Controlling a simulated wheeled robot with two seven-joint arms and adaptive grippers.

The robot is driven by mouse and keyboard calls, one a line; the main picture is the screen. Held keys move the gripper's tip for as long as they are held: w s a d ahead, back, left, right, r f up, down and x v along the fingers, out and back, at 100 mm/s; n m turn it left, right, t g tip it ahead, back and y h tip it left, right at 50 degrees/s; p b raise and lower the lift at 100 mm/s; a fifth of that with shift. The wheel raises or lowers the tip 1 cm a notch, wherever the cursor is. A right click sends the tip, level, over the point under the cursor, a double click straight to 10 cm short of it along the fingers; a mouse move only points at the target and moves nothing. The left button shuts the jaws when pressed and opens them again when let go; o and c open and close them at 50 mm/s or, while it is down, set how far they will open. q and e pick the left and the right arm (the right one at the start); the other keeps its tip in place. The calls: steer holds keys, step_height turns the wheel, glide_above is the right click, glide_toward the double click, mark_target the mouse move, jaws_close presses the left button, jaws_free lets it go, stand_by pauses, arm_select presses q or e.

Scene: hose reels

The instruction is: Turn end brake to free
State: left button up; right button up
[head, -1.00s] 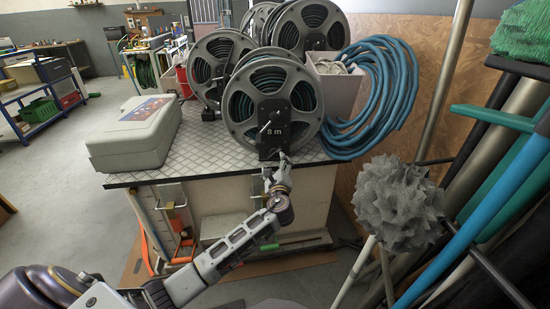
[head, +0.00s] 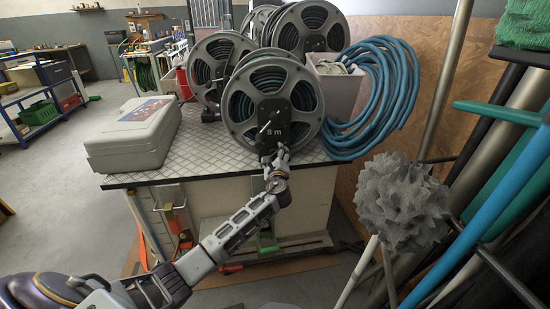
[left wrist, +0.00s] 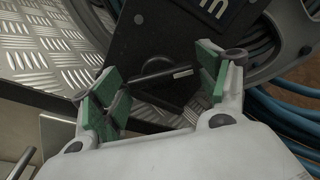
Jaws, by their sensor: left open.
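The front hose reel (head: 238,104) stands on the bench, its round grey flange facing me. Its black centre plate (head: 277,117) carries the marking "8 m". In the left wrist view a thin dark lever (left wrist: 158,78) with a lighter tip sticks out at the lower part of the plate (left wrist: 165,40). My left gripper (head: 277,153) is at the foot of this plate, and its fingers are open. In the left wrist view the lever lies between the green pads of the left gripper (left wrist: 160,84), with gaps visible on either side. My right gripper is not in view.
A grey case (head: 130,145) sits on the bench's chequered metal top (head: 196,156) at the left. More reels (head: 312,28) stand behind. A blue hose coil (head: 390,95) hangs at the right. Poles and a grey brush head (head: 402,203) stand at the front right.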

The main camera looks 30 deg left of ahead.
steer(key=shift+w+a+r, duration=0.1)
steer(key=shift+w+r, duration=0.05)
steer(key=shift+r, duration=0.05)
arm_select(q)
steer(key=c, duration=0.7)
steer(key=shift+c, duration=0.2)
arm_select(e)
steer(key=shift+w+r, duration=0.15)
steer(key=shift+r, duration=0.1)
